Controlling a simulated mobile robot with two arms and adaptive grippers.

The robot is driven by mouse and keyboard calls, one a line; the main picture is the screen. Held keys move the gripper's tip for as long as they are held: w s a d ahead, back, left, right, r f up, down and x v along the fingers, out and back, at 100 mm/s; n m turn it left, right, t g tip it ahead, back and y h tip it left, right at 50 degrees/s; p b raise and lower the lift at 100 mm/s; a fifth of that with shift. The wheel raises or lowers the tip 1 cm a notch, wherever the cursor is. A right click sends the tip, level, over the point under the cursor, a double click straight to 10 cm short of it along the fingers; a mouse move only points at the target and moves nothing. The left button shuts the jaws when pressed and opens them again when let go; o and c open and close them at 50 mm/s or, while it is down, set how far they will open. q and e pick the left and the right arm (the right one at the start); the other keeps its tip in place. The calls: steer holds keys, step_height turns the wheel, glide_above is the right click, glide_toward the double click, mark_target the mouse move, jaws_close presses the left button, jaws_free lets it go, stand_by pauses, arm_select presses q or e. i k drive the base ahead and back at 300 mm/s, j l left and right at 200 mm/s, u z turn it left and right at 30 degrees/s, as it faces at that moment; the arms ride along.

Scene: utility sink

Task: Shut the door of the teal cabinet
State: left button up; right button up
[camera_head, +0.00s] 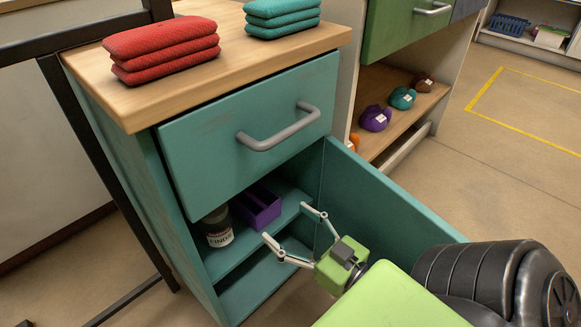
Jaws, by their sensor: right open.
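The teal cabinet (132,165) stands at the left under a wooden top, with a drawer (205,141) that has a grey handle. Its door (385,200) is wide open, swung out to the right and towards me. My right gripper (286,222) is open and empty, in front of the cabinet opening and on the inner side of the door. Its light fingers are spread and point towards the shelves. My arm hides the lower part of the door. My left gripper is not in view.
A jar (217,228) and a purple bin (257,207) are on the cabinet's shelf. Folded red cloths (162,48) and teal cloths (283,17) lie on top. A green-fronted unit (398,30) stands behind the door. Open floor (500,150) lies to the right.

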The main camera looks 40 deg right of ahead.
mark_target(361, 202)
steer(key=k+j, duration=0.25)
steer(key=k, duration=0.2)
steer(key=k+j, duration=0.2)
steer(key=k, duration=0.3)
steer(key=k+j, duration=0.25)
steer(key=k, duration=0.2)
